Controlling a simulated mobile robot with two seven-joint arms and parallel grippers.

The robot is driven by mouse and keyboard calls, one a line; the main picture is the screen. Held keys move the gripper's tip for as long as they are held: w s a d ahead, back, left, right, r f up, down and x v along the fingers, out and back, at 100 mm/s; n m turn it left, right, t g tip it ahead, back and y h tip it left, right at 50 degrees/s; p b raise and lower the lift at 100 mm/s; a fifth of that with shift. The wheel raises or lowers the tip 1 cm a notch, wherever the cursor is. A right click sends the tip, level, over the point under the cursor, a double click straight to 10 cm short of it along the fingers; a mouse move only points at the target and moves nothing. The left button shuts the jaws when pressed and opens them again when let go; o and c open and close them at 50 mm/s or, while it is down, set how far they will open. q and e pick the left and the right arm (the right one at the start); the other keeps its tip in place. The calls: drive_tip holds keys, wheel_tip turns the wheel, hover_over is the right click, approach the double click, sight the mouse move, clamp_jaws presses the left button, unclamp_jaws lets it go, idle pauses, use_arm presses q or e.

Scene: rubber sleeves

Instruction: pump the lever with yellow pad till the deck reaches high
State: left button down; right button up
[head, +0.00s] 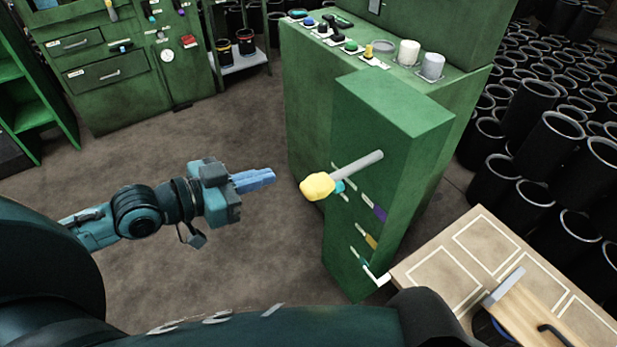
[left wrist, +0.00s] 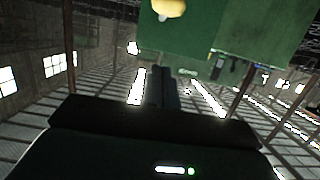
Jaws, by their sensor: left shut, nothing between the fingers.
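The lever (head: 358,166) is a grey rod with a yellow pad (head: 318,187) on its free end. It sticks out from the side of a green cabinet block (head: 385,130). Coloured marks with labels run down the block's face below the lever, purple (head: 380,212) and yellow (head: 370,241) among them. My left gripper (head: 272,177) is shut and empty, with blue fingers, in the air left of the yellow pad and apart from it. In the left wrist view, the yellow pad (left wrist: 168,8) shows at the top edge beyond the shut fingers (left wrist: 162,88). My right gripper is not in view.
A table (head: 440,265) with white outlines and a wooden board (head: 540,310) stands at the lower right. Black bins (head: 545,140) crowd the right side. Green cabinets (head: 110,75) stand at the back left. The floor (head: 265,260) around my left gripper is clear.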

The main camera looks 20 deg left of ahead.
use_arm(q)
drive_tip(key=p, duration=0.1)
hover_over(306, 187)
drive_tip(key=shift+s+a+f, duration=0.1)
drive_tip(key=shift+f, duration=0.4)
drive_tip(key=shift+s+a+f, duration=0.1)
drive_tip(key=shift+f, duration=0.4)
drive_tip(key=f, duration=0.3)
drive_tip(key=shift+w+d+f, duration=0.2)
drive_tip(key=shift+d+f, duration=0.05)
drive_tip(key=shift+f, duration=0.05)
drive_tip(key=shift+f+b, duration=0.3)
drive_tip(key=shift+f, duration=0.15)
